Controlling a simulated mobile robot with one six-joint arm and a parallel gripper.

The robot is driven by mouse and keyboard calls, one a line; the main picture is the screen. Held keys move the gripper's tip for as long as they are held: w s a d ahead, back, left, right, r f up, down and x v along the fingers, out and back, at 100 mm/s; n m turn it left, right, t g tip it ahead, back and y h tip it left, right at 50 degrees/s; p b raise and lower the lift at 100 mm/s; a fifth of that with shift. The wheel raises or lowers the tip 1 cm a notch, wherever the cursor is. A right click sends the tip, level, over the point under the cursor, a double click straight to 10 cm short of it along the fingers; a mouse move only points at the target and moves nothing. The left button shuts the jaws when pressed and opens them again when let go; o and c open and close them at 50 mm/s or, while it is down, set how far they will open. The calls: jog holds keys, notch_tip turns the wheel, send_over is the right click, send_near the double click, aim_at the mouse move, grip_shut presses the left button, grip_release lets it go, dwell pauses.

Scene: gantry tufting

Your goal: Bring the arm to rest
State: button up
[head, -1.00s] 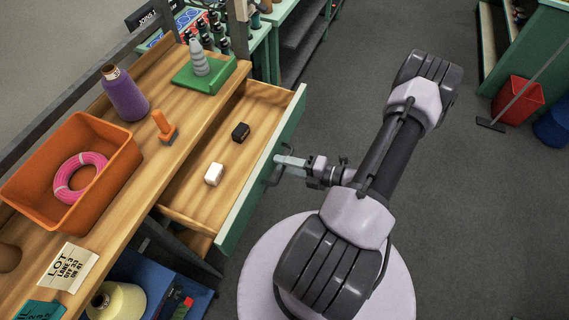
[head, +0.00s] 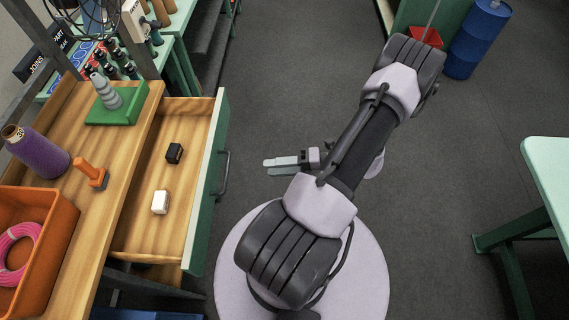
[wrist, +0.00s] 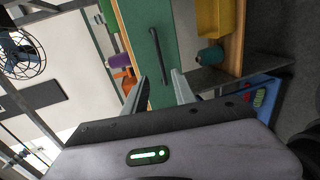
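My gripper (head: 276,166) is in the middle of the head view, off to the right of the open drawer (head: 140,225) and apart from its dark handle (head: 224,175). Its two fingers stand apart with nothing between them. In the wrist view the open fingers (wrist: 160,86) point toward the green drawer front (wrist: 137,22), with the handle (wrist: 158,50) seen beyond them. My arm is bent over my round base. The drawer holds a black block (head: 174,153) and a white block (head: 160,202).
The wooden bench carries an orange bin (head: 62,225) with a pink ring, a purple cone (head: 40,155), an orange stamp-like piece (head: 92,173) and a green-based grey peg (head: 118,108). A pale-green table (head: 550,165) stands at right. Grey floor between is clear.

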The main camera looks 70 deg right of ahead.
jog(key=v, duration=0.2)
jog(key=shift+s+d+r, duration=0.1)
jog(key=shift+s+d, duration=0.05)
jog(key=shift+s, duration=0.15)
jog(key=w+a+r+n+g+y+b, duration=0.1)
jog(key=w+a+r+n+g+b, duration=0.2)
jog(key=w+a+r+n+g, duration=0.55)
jog(key=w+a+r+n+g+y+b, duration=0.1)
jog(key=w+n+g+b, duration=0.3)
jog(key=n, duration=0.9)
jog(key=a+r+n+t+h+b, duration=0.2)
jog(key=a+r+n, duration=0.2)
jog(key=a+n, duration=0.6)
jog(key=a+r+n+t+h+b, duration=0.1)
jog(key=a+r+n, duration=0.4)
jog(key=a+n, duration=0.6)
jog(key=s+n+h+b, duration=0.1)
jog(key=n+h, duration=0.1)
jog(key=n, duration=0.1)
jog(key=shift+t+b, duration=0.35)
jog(key=shift+a, duration=0.25)
